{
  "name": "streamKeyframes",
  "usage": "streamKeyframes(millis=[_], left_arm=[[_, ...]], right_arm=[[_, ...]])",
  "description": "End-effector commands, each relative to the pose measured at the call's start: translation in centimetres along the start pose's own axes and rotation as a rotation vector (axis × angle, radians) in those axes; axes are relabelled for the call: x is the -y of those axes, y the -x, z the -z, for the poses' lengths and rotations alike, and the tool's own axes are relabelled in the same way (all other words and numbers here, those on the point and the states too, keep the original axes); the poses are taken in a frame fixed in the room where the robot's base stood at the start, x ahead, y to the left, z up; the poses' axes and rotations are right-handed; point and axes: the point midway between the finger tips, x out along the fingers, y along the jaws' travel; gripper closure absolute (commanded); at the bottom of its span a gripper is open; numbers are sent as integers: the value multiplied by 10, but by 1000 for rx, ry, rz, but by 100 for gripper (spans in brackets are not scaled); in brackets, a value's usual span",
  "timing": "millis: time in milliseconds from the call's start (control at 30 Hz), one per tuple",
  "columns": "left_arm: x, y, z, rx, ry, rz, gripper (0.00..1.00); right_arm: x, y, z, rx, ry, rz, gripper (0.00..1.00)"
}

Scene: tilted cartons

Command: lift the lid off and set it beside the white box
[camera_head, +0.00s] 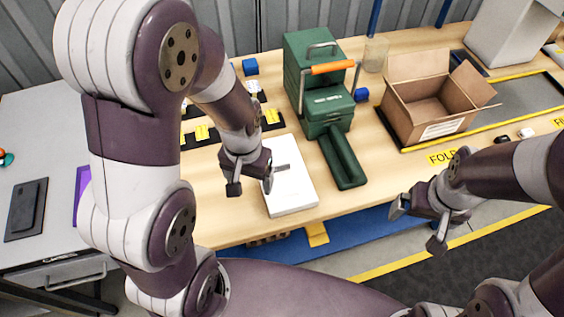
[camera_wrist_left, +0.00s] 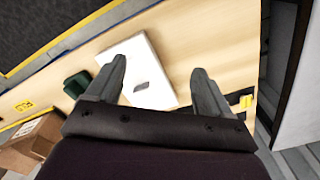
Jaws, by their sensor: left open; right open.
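The white box (camera_head: 291,186) lies flat on the wooden table, with a small grey patch on its top face. It also shows in the left wrist view (camera_wrist_left: 150,65), between and beyond my left fingers. Its lid cannot be told apart from its body here. My left gripper (camera_head: 251,187) is open and empty, above the box's left edge in the head view, and hides part of it. The two fingers also show in the left wrist view (camera_wrist_left: 158,85). My right gripper (camera_head: 418,228) is open and empty, out past the table's front edge, to the right of the box.
A green machine (camera_head: 318,85) with an orange handle stands behind the box, its green tray (camera_head: 342,160) close to the box's right side. An open cardboard carton (camera_head: 428,100) stands further right. Yellow and black items (camera_head: 202,132) lie behind left. Bare table (camera_head: 205,215) shows left of the box.

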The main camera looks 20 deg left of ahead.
Motion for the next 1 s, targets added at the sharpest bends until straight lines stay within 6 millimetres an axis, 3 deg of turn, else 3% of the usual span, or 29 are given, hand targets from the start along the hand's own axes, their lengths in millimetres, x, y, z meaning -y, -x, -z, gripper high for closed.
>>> streamKeyframes(millis=[33,133,200,300,367,467,700,867,1000], left_arm=[[-5,20,21,31,19,1,19],[-15,6,64,63,132,9,19],[-21,-8,92,65,239,14,19],[-26,-27,128,38,403,13,19],[-28,-26,149,0,502,2,19],[-28,-30,150,3,596,4,19],[-27,-80,150,2,607,3,19],[-26,-98,150,0,606,2,19],[-24,-120,149,1,606,3,19]], right_arm=[[0,40,5,-2,0,0,0],[0,64,8,-1,0,0,0],[0,75,9,-1,0,0,0],[0,74,9,-1,0,0,0],[0,70,8,0,0,0,0],[0,73,9,0,0,0,0],[0,89,11,0,0,0,0],[0,94,11,0,0,0,0],[0,112,14,-1,0,0,0]])
